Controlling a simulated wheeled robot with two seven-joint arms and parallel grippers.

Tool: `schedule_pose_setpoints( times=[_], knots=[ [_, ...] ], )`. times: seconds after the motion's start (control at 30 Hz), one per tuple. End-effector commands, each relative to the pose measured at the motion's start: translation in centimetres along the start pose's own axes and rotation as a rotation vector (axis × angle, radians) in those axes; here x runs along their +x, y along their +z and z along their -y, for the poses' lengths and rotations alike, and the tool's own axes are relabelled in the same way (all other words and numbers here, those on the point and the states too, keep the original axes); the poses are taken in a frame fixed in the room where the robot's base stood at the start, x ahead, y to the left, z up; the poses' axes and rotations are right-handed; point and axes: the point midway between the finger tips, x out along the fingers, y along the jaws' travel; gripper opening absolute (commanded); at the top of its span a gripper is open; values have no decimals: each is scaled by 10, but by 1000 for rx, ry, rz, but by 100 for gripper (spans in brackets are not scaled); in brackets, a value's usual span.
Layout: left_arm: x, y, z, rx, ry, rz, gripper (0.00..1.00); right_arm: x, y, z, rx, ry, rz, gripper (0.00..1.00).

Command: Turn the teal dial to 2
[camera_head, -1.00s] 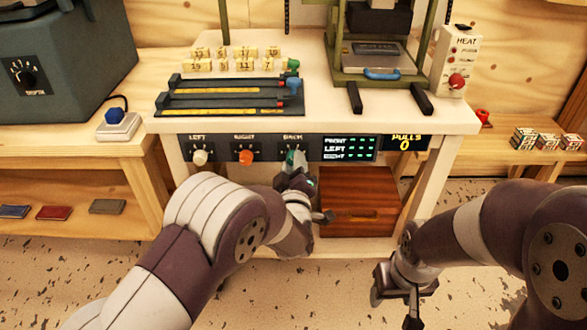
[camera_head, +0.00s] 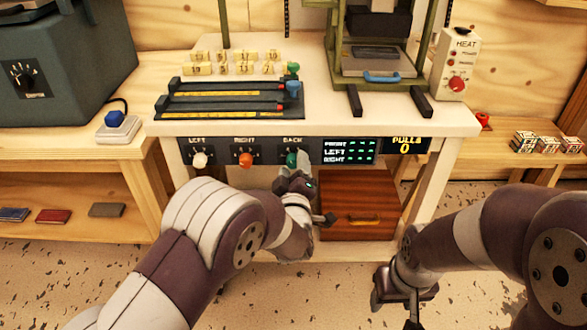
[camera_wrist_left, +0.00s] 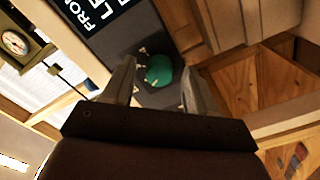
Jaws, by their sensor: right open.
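The teal dial (camera_head: 291,159) is on the dark front panel below the label BACK, partly covered by my left gripper. It also shows in the left wrist view as a round teal knob (camera_wrist_left: 159,70). My left gripper (camera_wrist_left: 158,75) is open, with one finger on each side of the knob in that view and gaps between. I cannot tell how deep the fingers reach around it. In the head view the left gripper (camera_head: 302,163) is just right of the dial. The dial's number marks are unreadable. My right gripper (camera_head: 406,305) is open and low, away from the panel.
A cream dial (camera_head: 200,160) and an orange dial (camera_head: 246,160) are left of the teal one. A lit display (camera_head: 348,150) is close on its right, with a PULLS counter (camera_head: 407,145) beyond. A wooden drawer box (camera_head: 358,205) stands below.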

Motion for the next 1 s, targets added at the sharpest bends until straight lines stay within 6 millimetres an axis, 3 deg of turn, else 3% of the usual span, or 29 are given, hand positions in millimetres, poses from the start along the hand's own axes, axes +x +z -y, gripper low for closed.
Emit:
schedule_pose_setpoints(
  times=[0.17, 0.4, 0.6, 1.0],
  knots=[
    [-19, -1, -2, 1, -1, 2, 58, -8, -1, 0, 0, 0, 0, 57],
    [-85, -1, -4, 1, 2, 5, 58, -24, -3, 0, 0, 0, 0, 57],
    [-120, 0, -1, 1, 0, 3, 58, -30, -4, 0, 0, 0, 0, 57],
    [-127, 0, 0, 0, 0, 0, 58, -30, -4, 0, 0, 0, 0, 57]
  ],
)
